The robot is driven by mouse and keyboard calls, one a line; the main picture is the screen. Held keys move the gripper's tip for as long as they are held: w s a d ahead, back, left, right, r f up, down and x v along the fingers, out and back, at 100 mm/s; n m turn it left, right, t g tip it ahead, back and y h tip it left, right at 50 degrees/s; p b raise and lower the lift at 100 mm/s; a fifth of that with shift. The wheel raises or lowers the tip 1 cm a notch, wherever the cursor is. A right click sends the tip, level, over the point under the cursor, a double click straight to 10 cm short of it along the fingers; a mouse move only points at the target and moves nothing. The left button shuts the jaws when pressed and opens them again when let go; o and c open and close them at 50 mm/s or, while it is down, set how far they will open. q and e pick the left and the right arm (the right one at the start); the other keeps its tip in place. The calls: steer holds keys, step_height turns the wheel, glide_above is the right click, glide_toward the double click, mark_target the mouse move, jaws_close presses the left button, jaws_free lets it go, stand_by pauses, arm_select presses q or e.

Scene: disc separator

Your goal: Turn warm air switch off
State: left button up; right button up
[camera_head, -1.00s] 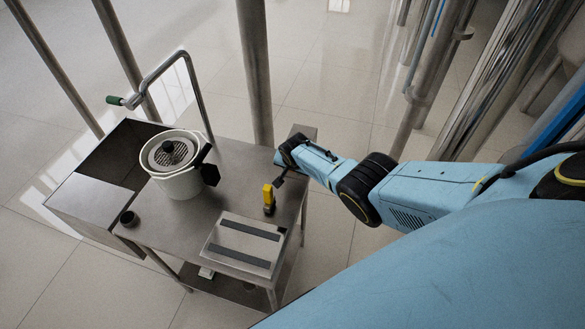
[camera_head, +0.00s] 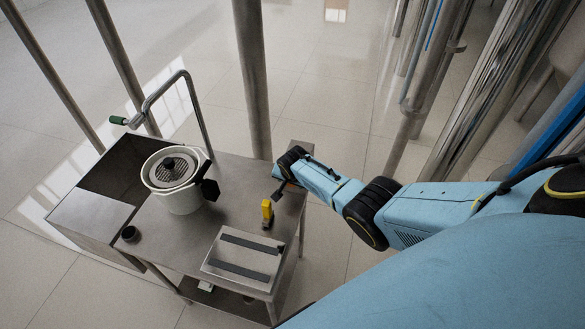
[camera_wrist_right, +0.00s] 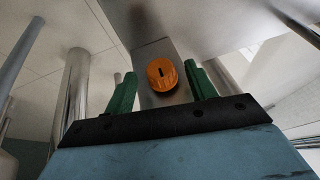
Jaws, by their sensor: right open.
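An orange oval knob with a dark slot (camera_wrist_right: 162,74) sits on a grey metal face in the right wrist view, between and beyond the two green fingers. My right gripper (camera_wrist_right: 160,80) is open, with a finger on either side of the knob in the picture; contact cannot be told. In the head view my right gripper (camera_head: 281,188) is over the right edge of the steel table, beside a small upright yellow block (camera_head: 267,211). I cannot tell whether the block and the orange knob are the same thing. My left gripper is out of view.
The steel table (camera_head: 160,238) carries a white pot with a grille (camera_head: 186,197), a panel with two dark strips (camera_head: 240,262) and a small dark cup (camera_head: 130,234). A bent pipe with a green handle (camera_head: 118,120) rises behind. Metal posts (camera_head: 251,70) stand beyond the table.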

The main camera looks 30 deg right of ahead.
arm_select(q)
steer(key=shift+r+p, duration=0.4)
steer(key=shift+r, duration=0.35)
arm_select(e)
steer(key=v, duration=1)
